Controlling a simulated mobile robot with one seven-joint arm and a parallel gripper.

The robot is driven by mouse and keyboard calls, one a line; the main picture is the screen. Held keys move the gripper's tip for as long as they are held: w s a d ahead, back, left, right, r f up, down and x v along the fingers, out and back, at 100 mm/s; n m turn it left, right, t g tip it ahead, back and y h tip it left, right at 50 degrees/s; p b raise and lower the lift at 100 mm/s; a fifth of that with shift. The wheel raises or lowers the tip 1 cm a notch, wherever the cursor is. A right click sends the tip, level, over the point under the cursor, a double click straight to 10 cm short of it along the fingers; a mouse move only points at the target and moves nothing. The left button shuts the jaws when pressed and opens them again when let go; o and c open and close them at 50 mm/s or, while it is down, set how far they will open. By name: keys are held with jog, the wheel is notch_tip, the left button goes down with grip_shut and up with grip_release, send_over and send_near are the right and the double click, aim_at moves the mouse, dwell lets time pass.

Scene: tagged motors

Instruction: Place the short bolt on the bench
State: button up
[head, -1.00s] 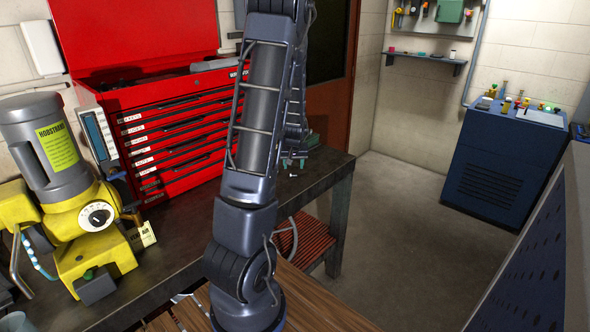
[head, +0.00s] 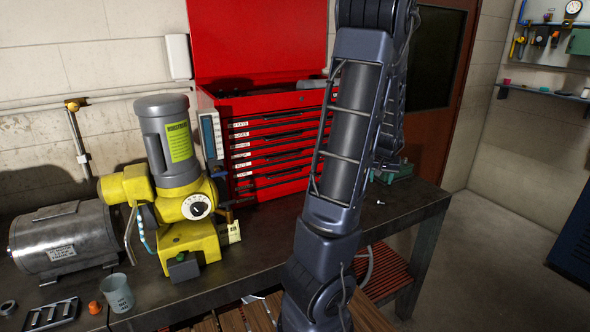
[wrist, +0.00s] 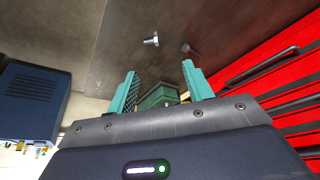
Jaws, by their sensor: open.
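A small silvery bolt (head: 380,203) lies on the dark bench (head: 422,203) near its right end, just right of my arm. In the wrist view the bolt (wrist: 151,40) shows on the bench surface beyond the fingertips, apart from them. My gripper (wrist: 160,78) is open, with two teal fingers spread and nothing held between them. In the head view my arm hides most of my gripper.
A red tool chest (head: 270,140), a yellow-and-grey machine (head: 185,190), a steel motor (head: 65,238) and a cup (head: 117,292) are farther left.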

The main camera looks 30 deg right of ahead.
jog(key=w+a+r+n, duration=0.2)
jog(key=a+r, duration=0.2)
jog(key=a, duration=0.5)
jog(key=w+a+r+n, duration=0.1)
jog(key=w+a+r, duration=0.25)
jog(key=a, duration=0.55)
jog(key=w+a+r+n, duration=0.2)
jog(key=a+r, duration=0.2)
jog(key=a, duration=0.5)
jog(key=s+a+r+n+y, duration=0.1)
jog(key=s+a+r+n, duration=0.1)
jog(key=s+a, duration=0.4)
jog(key=s+a+r+n+t+y, duration=0.1)
jog(key=s+a, duration=0.5)
jog(key=a, duration=0.7)
notch_tip(320, 180, up, 2)
jog(key=shift+r+n+y, duration=0.15)
jog(key=shift+n+y, duration=0.25)
jog(key=shift+y, duration=0.1)
jog(key=shift+a, duration=0.1)
